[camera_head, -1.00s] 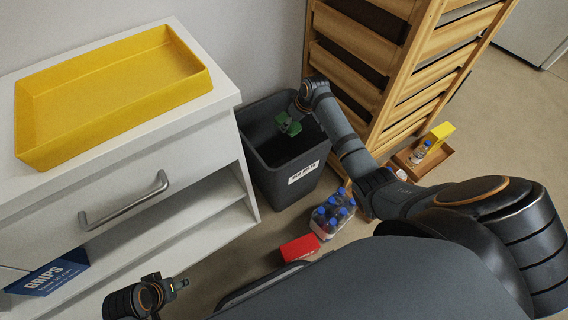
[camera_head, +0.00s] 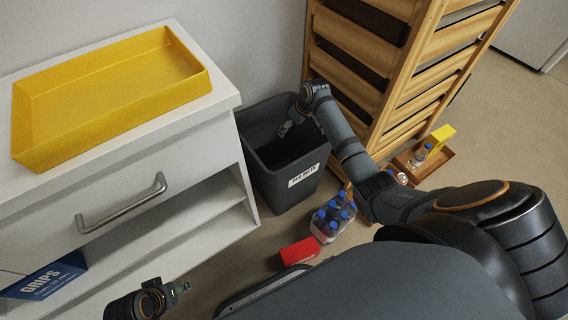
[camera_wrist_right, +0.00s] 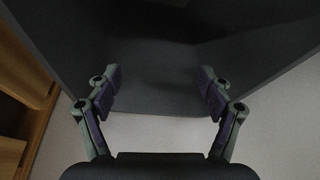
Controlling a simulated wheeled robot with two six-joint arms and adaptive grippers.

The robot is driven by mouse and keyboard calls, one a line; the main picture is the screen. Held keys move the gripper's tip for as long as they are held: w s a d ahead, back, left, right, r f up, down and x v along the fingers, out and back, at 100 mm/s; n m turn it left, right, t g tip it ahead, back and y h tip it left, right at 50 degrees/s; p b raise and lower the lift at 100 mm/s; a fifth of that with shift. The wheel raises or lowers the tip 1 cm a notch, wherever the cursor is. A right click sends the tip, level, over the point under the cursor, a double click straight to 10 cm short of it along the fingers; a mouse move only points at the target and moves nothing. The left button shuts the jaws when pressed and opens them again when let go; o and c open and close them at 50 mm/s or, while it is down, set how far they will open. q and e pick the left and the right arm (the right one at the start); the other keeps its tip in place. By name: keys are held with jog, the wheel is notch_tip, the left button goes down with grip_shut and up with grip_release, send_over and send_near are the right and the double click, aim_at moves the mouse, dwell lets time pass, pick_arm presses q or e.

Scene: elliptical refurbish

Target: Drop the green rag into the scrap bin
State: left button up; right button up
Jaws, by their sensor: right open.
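The scrap bin (camera_head: 268,181) is a dark grey open bin with a white label, standing on the floor between the white cabinet and the wooden rack. My right gripper (camera_head: 286,128) is over the bin's opening. It is open and empty; in the right wrist view its two fingers (camera_wrist_right: 160,95) are spread apart above the dark bin wall (camera_wrist_right: 160,60). The green rag does not show in either current view; the bin's inside is dark. My left gripper (camera_head: 181,288) is low at the bottom left, away from the bin; its jaw state is too small to tell.
A yellow tray (camera_head: 24,125) sits on the white cabinet (camera_head: 215,105). The wooden rack (camera_head: 385,95) stands right of the bin. A bottle pack (camera_head: 332,217), a red box (camera_head: 299,251) and a wooden tray (camera_head: 441,161) with a yellow box lie on the floor. A blue GRIPS box (camera_head: 48,276) is in the cabinet.

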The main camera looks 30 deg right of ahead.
jog(key=v, duration=1.1)
jog(key=shift+r, duration=0.35)
jog(key=shift+s, duration=0.15)
